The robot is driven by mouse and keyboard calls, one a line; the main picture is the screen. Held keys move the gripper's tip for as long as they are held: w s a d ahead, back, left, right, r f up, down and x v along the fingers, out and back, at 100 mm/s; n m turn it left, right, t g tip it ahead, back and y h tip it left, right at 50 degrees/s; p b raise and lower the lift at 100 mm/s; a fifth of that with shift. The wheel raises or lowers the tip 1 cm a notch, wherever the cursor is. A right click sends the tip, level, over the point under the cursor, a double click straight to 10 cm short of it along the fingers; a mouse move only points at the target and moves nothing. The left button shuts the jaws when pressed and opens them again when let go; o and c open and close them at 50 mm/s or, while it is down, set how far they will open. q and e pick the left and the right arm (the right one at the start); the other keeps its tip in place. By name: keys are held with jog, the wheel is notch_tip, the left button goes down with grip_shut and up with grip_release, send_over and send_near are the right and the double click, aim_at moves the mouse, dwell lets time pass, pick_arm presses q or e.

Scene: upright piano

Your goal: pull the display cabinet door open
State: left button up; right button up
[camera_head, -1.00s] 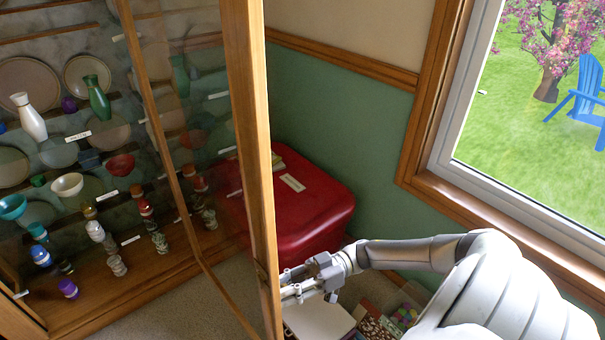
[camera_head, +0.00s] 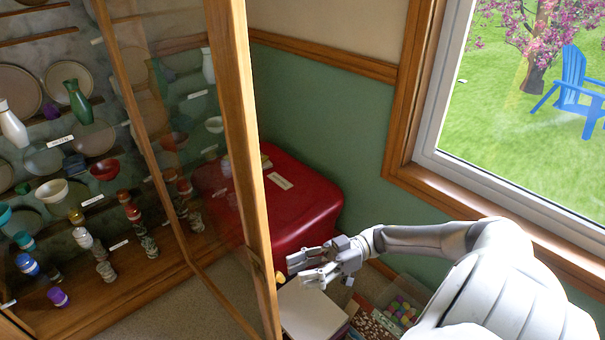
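The display cabinet door (camera_head: 245,150) is a wood-framed glass panel. It stands swung out from the cabinet (camera_head: 120,285), with the shelves showing to its left and through its glass. A small yellowish knob (camera_head: 280,277) shows at its right edge, low down. My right gripper (camera_head: 299,269) is just right of the knob, with its two fingers apart and nothing between them. It appears clear of the door. My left gripper is not in view.
The shelves hold plates, bowls, a green vase (camera_head: 77,102) and several small painted figures. A red chest (camera_head: 300,200) stands behind the door by the green wall. Below my gripper are a white-topped box (camera_head: 312,312) and a clear bin of coloured balls (camera_head: 402,308).

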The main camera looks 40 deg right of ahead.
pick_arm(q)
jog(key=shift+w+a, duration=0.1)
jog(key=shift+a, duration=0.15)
pick_arm(e)
jog(key=shift+w+a, duration=0.25)
jog(key=shift+w, duration=0.05)
